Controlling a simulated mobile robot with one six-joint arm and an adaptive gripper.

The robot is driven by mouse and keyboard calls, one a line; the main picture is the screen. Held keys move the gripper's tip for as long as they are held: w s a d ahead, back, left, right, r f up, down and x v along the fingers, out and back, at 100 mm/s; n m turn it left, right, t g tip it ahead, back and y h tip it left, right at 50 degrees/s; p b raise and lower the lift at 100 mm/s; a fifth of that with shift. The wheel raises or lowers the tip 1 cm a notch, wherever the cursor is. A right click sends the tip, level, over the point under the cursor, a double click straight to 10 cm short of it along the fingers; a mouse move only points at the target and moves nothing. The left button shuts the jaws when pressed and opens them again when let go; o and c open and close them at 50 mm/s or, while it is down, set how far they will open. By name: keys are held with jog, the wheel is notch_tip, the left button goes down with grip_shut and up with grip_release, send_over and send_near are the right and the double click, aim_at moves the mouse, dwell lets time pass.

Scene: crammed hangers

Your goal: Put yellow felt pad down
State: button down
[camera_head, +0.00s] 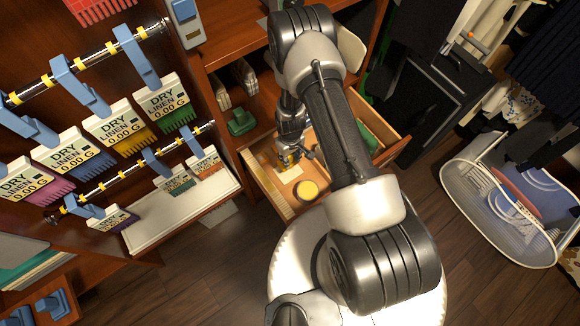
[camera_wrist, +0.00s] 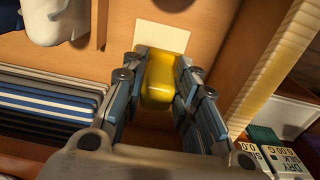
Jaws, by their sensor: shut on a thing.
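The yellow felt pad (camera_wrist: 157,82) is a yellow block between the two fingers of my gripper (camera_wrist: 159,90) in the wrist view. My gripper is shut on it, and the fingers cover its sides. In the head view my gripper (camera_head: 289,160) reaches into an open wooden drawer (camera_head: 262,190), and a bit of yellow shows by the fingers. A pale rectangular patch (camera_wrist: 162,37) lies on the wooden surface just beyond the pad in the wrist view. I cannot tell whether the pad touches the wood.
A round yellow-topped thing (camera_head: 307,190) sits in the drawer near its front. A green thing (camera_head: 368,137) lies at the drawer's right. Striped flat items (camera_wrist: 45,108) are at the left in the wrist view. Labelled brush-like hangers (camera_head: 120,128) hang from rails at left.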

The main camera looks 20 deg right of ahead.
jog(key=shift+f+b, duration=0.9)
jog(key=shift+f, duration=2.55)
jog(key=shift+f, duration=0.15)
jog(key=c, duration=1.3)
grip_release()
